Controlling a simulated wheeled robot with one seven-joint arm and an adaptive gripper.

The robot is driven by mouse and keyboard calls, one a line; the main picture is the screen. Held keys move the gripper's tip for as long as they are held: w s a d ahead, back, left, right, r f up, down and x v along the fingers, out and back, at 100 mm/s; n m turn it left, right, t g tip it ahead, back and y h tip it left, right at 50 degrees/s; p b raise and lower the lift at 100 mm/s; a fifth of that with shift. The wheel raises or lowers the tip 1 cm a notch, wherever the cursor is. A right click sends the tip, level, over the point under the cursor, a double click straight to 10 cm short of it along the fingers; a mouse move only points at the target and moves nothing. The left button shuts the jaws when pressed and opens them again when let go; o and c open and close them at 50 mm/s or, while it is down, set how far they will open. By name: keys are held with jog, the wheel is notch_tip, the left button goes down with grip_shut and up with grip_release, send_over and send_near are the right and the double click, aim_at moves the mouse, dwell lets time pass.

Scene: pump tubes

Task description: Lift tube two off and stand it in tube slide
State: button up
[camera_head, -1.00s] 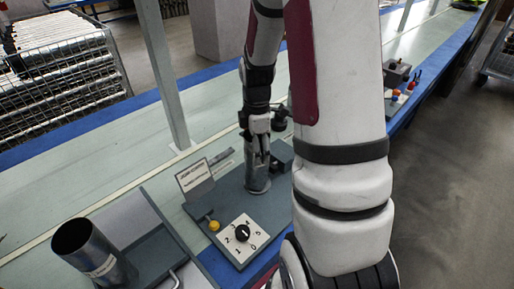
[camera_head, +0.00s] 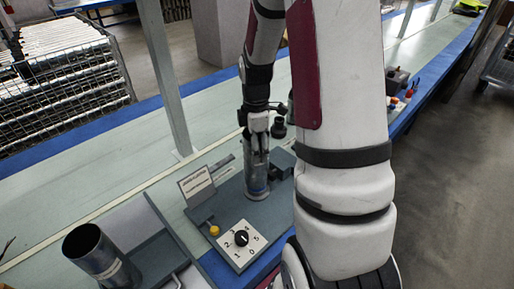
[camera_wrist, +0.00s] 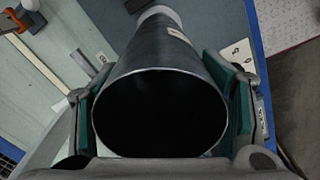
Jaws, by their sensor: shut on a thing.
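A grey metal tube (camera_head: 258,174) stands upright on a dark grey plate with a numbered dial. My gripper (camera_head: 257,140) is shut on the tube's upper part from above. In the wrist view the tube (camera_wrist: 160,62) runs away from its open, dark mouth between the green-padded fingers of my gripper (camera_wrist: 165,112). No number is readable on it, and I cannot tell whether its foot touches the plate. A second tube (camera_head: 103,262), with a pale label, leans open end up at a dark tray (camera_head: 163,255) at lower left. I cannot tell which part is the tube slide.
The dial panel (camera_head: 240,245), a yellow knob (camera_head: 214,230) and a sign (camera_head: 197,184) stand close to the held tube. A dark block (camera_head: 282,162) is just right of it. A grey post (camera_head: 168,85) rises behind. The pale bench (camera_head: 85,155) is mostly clear at left.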

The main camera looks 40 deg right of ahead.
notch_tip(320, 180, up, 16)
jog(key=p, duration=1.1)
jog(key=shift+f, duration=0.25)
dwell(1.5)
jog(key=shift+f, duration=0.1)
dwell(0.4)
